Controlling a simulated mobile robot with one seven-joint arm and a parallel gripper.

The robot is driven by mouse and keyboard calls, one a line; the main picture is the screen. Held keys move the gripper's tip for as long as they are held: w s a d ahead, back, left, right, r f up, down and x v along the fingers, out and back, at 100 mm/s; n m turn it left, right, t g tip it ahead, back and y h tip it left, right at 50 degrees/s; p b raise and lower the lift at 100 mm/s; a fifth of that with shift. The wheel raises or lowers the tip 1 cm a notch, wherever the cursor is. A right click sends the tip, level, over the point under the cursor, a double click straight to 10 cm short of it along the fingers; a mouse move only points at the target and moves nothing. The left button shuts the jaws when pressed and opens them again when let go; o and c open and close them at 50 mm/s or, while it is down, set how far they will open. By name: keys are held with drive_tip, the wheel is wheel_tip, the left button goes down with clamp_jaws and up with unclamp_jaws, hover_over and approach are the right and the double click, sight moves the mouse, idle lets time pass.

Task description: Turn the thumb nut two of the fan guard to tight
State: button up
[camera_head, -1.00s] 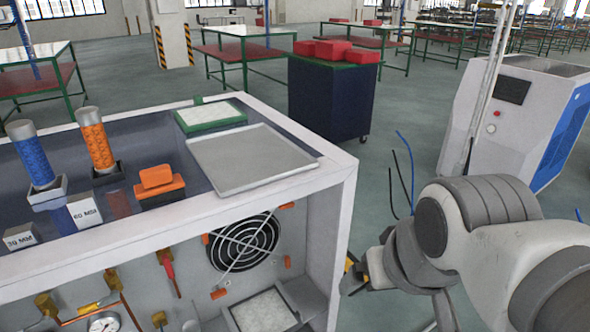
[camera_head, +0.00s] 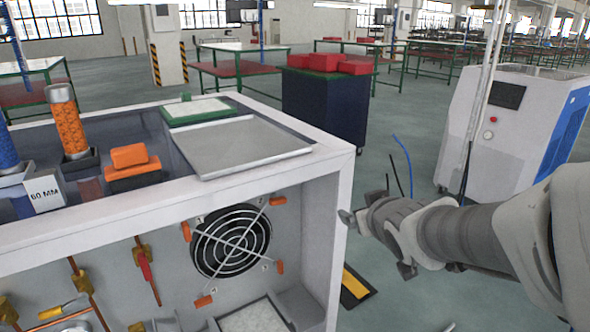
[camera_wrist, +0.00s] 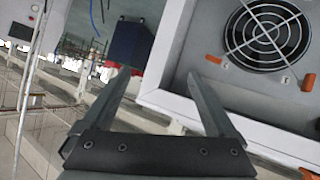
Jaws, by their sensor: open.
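The fan guard (camera_head: 231,241) is a round wire grille over a dark fan on the open front of the white cabinet. Several orange thumb nuts sit around it: upper right (camera_head: 278,201), upper left (camera_head: 186,232), lower left (camera_head: 203,301) and lower right (camera_head: 278,267). I cannot tell which is number two. My gripper (camera_head: 352,218) is beside the cabinet's right edge, apart from the nuts. In the wrist view my gripper (camera_wrist: 158,78) is open and empty, with the fan guard (camera_wrist: 267,35) to its right and two orange nuts (camera_wrist: 213,59) (camera_wrist: 308,82) visible.
The cabinet's right frame post (camera_head: 330,240) stands between my gripper and the fan. A grey tray (camera_head: 245,147) and orange block (camera_head: 132,165) lie on top. A dark cart (camera_head: 325,105) and a white-blue machine (camera_head: 505,120) stand behind.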

drive_tip(key=w+a+f+n+t+y+b, duration=0.1)
drive_tip(key=w+a+f+y+b, duration=0.1)
drive_tip(key=f, duration=0.2)
drive_tip(key=w+a+f+t+y+b, duration=0.1)
drive_tip(key=w+a+f+y+b, duration=0.1)
drive_tip(key=w+f+b, duration=0.15)
drive_tip(key=y+b, duration=0.3)
drive_tip(key=y, duration=0.2)
approach(280, 203)
drive_tip(key=shift+t, duration=0.3)
drive_tip(key=b+x, duration=0.3)
drive_tip(key=x, duration=0.6)
drive_tip(key=shift+w+a+f, duration=0.15)
drive_tip(key=shift+a+f, duration=0.05)
drive_tip(key=shift+a, duration=0.05)
drive_tip(key=c, duration=1.4)
